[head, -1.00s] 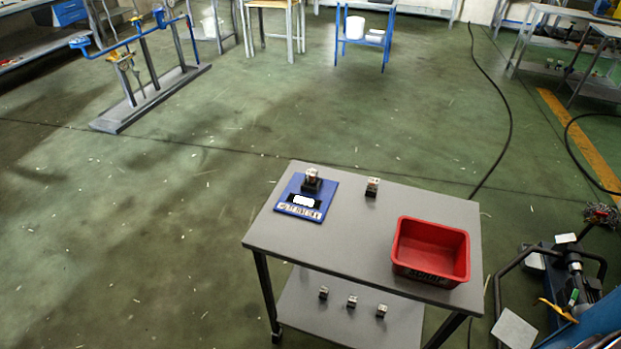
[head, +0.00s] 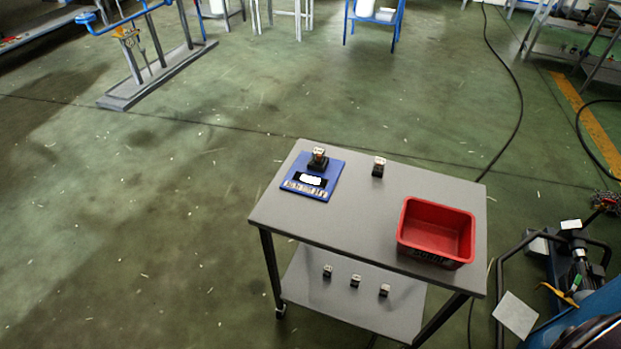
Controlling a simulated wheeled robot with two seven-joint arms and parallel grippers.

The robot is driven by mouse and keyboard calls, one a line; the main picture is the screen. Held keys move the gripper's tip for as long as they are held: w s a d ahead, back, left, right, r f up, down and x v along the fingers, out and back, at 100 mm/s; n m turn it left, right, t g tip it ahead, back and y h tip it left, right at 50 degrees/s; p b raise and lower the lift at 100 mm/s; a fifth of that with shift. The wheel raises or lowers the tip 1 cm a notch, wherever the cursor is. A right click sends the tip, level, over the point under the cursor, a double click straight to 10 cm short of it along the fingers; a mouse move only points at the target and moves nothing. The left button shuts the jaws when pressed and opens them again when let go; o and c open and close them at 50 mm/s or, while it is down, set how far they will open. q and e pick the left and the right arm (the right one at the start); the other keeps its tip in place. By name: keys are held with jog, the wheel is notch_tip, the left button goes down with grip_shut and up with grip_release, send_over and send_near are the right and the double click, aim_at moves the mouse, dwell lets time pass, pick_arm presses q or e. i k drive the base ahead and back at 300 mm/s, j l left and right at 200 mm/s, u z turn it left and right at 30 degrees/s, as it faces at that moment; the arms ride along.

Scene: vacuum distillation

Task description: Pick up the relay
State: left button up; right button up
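One small relay (head: 379,167) with a dark base and light top stands on the upper shelf of a grey cart, near its back edge. Another relay (head: 319,156) stands on a black base on the blue board (head: 326,190) at the upper left of the cart. Three more stand in a row on the lower shelf: a left relay (head: 327,271), a middle relay (head: 355,281) and a right relay (head: 384,290). Neither of my grippers shows in the head view.
The grey cart (head: 350,220) has a red bin (head: 437,232) at its right, which looks empty. Dark equipment (head: 560,270) and a cable are on the floor right of the cart. Floor left of the cart is clear. A metal stand (head: 160,75) is at the upper left.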

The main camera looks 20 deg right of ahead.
aim_at(317, 154)
jog(key=i+j+z, duration=0.3)
jog(key=j, duration=0.3)
jog(key=i+j+z, duration=0.25)
jog(key=j, duration=0.4)
jog(key=i+j+z, duration=0.15)
jog(key=i+j, duration=0.1)
jog(key=j, duration=0.1)
